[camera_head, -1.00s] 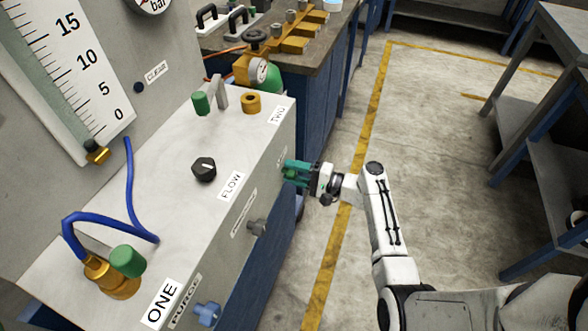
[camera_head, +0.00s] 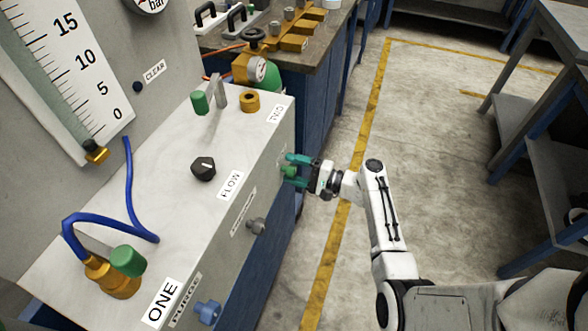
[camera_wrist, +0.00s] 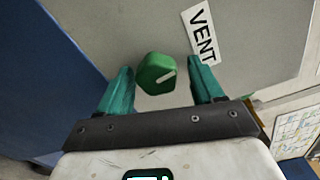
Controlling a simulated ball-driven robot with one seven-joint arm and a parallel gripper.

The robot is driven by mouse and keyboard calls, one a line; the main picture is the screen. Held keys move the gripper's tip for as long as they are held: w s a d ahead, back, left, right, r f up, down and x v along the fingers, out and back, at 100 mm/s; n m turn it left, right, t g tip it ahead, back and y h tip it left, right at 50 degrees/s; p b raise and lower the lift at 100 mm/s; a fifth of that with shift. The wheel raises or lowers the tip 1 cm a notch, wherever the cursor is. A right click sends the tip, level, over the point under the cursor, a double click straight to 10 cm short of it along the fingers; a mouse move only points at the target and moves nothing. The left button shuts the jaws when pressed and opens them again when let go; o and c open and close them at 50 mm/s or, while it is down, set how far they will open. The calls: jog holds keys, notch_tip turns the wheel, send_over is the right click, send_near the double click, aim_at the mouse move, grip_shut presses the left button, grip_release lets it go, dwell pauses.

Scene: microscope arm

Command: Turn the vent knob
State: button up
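The vent knob (camera_wrist: 155,73) is green with a white pointer line, on the grey panel beside the VENT label (camera_wrist: 202,35). In the wrist view its pointer is slanted up to the right. My gripper (camera_wrist: 163,78) is open, with one teal finger on each side of the knob and a visible gap on both sides. In the head view my gripper (camera_head: 289,170) is at the right-hand face of the box, with the small green knob (camera_head: 288,171) between its spread fingers. Whether the fingertips touch the panel I cannot tell.
The box (camera_head: 150,195) carries a black FLOW knob (camera_head: 203,169), a grey knob (camera_head: 257,226) and a blue PURGE knob (camera_head: 207,312). A blue hose (camera_head: 90,217) lies on its left. The floor (camera_head: 440,170) behind my arm is clear up to the shelf (camera_head: 545,160).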

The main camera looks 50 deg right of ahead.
jog(key=shift+a, duration=0.1)
jog(key=v, duration=1)
jog(key=shift+s, duration=0.4)
